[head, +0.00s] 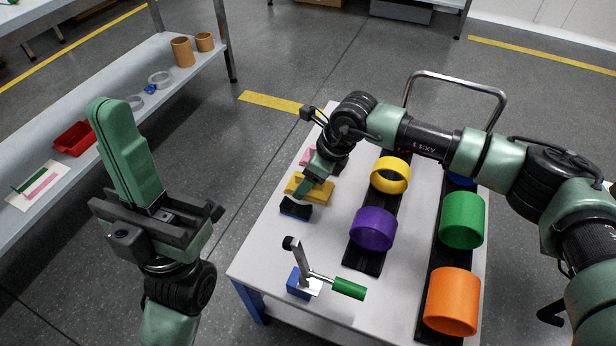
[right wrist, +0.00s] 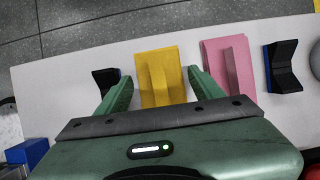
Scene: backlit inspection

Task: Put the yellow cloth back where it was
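The yellow cloth (right wrist: 176,66) lies flat on the white cart top, with a raised ridge along its middle. It also shows in the head view (head: 296,188), partly hidden by my right gripper. My right gripper (right wrist: 160,88) is open above it, one finger on each side of the cloth with gaps between. In the head view the right gripper (head: 312,180) reaches down at the cart's left edge. My left gripper (head: 112,104) points upward over the floor left of the cart, its fingers together and nothing seen between them.
A pink cloth (right wrist: 228,66) lies right of the yellow one, with black holders (right wrist: 284,66) at the row's ends. Coloured rings, such as the purple one (head: 373,229), stand on black rails. A green-handled clamp (head: 348,289) is at the front. A shelf (head: 60,207) with a red bin (head: 75,138) stands left.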

